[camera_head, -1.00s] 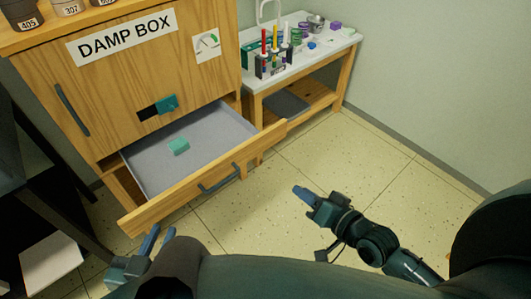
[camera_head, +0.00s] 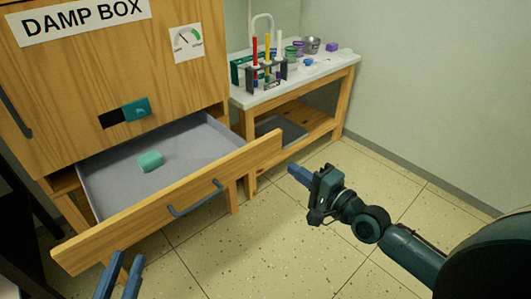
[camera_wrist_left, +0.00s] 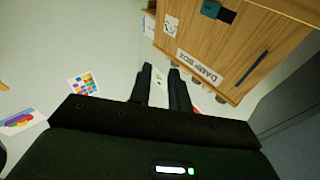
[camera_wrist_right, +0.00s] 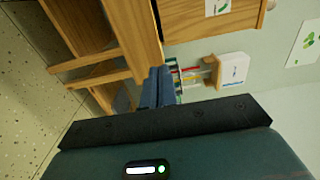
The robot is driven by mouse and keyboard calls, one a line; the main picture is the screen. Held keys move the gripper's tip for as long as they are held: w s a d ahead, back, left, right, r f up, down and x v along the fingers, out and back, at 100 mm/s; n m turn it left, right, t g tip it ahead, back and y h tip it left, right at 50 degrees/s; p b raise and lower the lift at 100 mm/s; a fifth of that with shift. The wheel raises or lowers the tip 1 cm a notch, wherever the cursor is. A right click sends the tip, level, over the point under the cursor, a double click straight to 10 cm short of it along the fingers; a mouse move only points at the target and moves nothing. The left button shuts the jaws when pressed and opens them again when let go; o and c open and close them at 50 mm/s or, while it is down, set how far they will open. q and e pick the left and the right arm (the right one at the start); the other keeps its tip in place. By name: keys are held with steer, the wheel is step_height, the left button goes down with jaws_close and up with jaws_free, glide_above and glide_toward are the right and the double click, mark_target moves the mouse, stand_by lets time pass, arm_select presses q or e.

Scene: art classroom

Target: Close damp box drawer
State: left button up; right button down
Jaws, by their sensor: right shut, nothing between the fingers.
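The wooden damp box (camera_head: 180,75) stands at the left in the head view. Its drawer (camera_head: 215,137) is pulled well out, with a blue-grey handle (camera_head: 195,198) on the front. A teal block (camera_head: 151,161) lies inside the drawer. My left gripper (camera_head: 121,272) is at the bottom left, in front of and below the drawer front; its fingers are apart with nothing visible between them. My right gripper (camera_head: 300,174) is shut and empty, just right of the drawer front's right end, apart from it. The left wrist view shows the DAMP BOX sign (camera_wrist_left: 200,67).
A white-topped side table (camera_head: 300,77) with tools and jars stands right of the box. A grey tray (camera_head: 283,129) lies on its lower shelf. The tiled floor (camera_head: 250,255) in front is clear. Dark furniture (camera_head: 20,230) stands at the far left.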

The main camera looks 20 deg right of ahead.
steer(key=b, duration=0.2)
glide_toward(258, 144)
steer(key=x, duration=0.5)
steer(key=shift+w+a+f, duration=0.1)
steer(key=shift+w, duration=0.1)
steer(key=shift+w+a+b, duration=0.1)
steer(key=shift+w+b, duration=0.2)
steer(key=shift+b, duration=0.05)
steer(key=shift+w+a, duration=0.1)
steer(key=shift+w, duration=0.3)
arm_select(q)
steer(key=shift+w+d+r+m+t+h, duration=0.1)
steer(key=shift+w+r+m+t+h, duration=0.05)
steer(key=shift+r+h, duration=0.2)
steer(key=shift+w+r+m+t+h, duration=0.15)
steer(key=shift+r+h, duration=0.1)
steer(key=shift+r, duration=0.15)
